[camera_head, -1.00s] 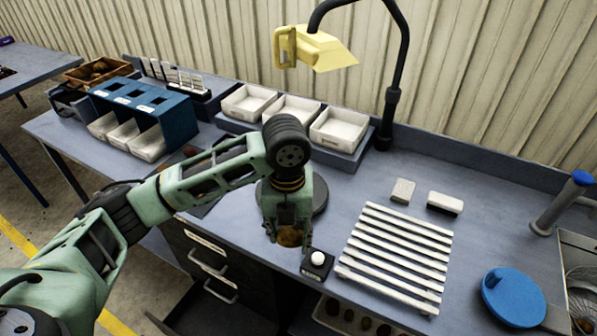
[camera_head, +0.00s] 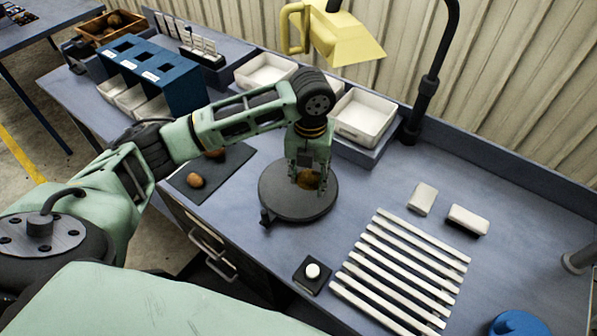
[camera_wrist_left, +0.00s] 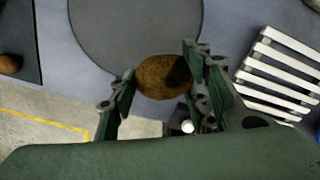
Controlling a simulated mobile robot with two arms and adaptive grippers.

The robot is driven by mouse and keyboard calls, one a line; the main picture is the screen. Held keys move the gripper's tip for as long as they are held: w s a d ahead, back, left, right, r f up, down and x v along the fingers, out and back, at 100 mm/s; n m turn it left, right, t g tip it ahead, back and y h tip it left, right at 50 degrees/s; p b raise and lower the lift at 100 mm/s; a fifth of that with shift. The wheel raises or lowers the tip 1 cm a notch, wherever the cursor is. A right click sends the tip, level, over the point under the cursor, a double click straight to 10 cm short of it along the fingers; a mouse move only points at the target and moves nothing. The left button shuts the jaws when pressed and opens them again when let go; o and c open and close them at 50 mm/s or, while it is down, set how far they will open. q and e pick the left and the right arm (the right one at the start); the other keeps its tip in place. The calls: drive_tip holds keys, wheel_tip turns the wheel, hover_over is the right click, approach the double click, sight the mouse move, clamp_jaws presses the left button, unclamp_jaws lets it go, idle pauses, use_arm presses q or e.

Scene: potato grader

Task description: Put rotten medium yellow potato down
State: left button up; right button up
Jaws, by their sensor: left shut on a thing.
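My left gripper (camera_head: 308,180) is shut on a brown-yellow potato (camera_head: 308,181). In the head view they overlap the round dark grey plate (camera_head: 290,211) on the table. In the left wrist view the potato (camera_wrist_left: 165,76) sits between the two fingers and shows a dark patch on its right side, which may be shadow. The round plate (camera_wrist_left: 130,30) lies beyond it there. I cannot tell whether the potato touches the plate. My right gripper is not in view.
A dark mat (camera_head: 225,166) with potatoes lies left of the plate. A black box with a white button (camera_head: 312,271) and a white slatted rack (camera_head: 400,270) are in front and right. White trays (camera_head: 362,116) stand behind, under a yellow lamp (camera_head: 345,38).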

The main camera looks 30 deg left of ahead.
use_arm(q)
drive_tip(key=w+a+f+p, duration=0.1)
drive_tip(key=w+a+f, duration=0.3)
drive_tip(key=a, duration=0.1)
drive_tip(key=shift+w+a+p, duration=0.1)
drive_tip(key=shift+w+p, duration=0.05)
drive_tip(key=shift+p, duration=0.25)
wheel_tip(320, 180, down, 4)
drive_tip(key=shift+r+p, duration=0.15)
drive_tip(key=shift+p, duration=0.9)
drive_tip(key=shift+f, duration=0.2)
drive_tip(key=shift+f, duration=0.2)
drive_tip(key=o, duration=1.2)
